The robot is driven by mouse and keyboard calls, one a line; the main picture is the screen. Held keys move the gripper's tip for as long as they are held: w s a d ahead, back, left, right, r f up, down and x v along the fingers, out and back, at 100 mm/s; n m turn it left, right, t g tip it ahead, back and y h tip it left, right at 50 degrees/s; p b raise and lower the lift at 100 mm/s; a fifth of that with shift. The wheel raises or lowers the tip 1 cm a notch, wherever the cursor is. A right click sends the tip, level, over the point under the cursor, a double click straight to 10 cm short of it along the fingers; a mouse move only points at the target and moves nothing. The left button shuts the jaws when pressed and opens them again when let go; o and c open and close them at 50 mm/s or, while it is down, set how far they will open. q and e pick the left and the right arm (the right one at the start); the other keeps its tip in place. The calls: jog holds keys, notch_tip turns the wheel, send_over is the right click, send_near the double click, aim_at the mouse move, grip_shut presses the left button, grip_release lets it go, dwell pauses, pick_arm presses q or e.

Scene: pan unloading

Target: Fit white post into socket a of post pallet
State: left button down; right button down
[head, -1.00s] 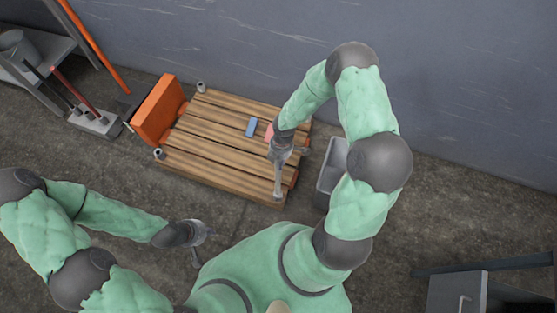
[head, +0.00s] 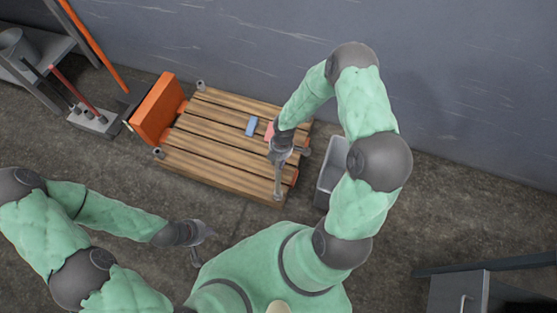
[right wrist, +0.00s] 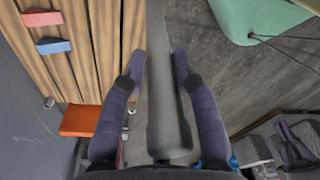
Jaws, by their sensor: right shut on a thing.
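The post pallet (head: 215,146) is a slatted wooden platform on the floor near the wall. Small grey cylindrical sockets stand at its left corners, one at the back (head: 200,86) and one at the front (head: 158,153); no letters are legible. My right gripper (head: 281,158) is over the pallet's right part, shut on a long post (right wrist: 165,85) that looks grey here. The post lies between both fingers in the right wrist view (right wrist: 158,75). Its far end runs out of that view. My left gripper (head: 201,243) is open and empty, in front of the pallet.
An orange block (head: 158,109) stands at the pallet's left end. A blue block (head: 252,126) and a red block (head: 269,132) lie on the slats. A grey bin (head: 331,171) stands right of the pallet. A tool holder (head: 95,123) is at left. Floor in front is clear.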

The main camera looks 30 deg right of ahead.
jog(key=shift+f, duration=0.35)
dwell(0.3)
jog(key=c, duration=0.9)
grip_release()
jog(key=shift+o, duration=0.2)
jog(key=r, duration=0.8)
jog(key=d+r, duration=0.1)
jog(key=r, duration=0.3)
jog(key=shift+w+d, duration=0.1)
jog(key=shift+w, duration=0.05)
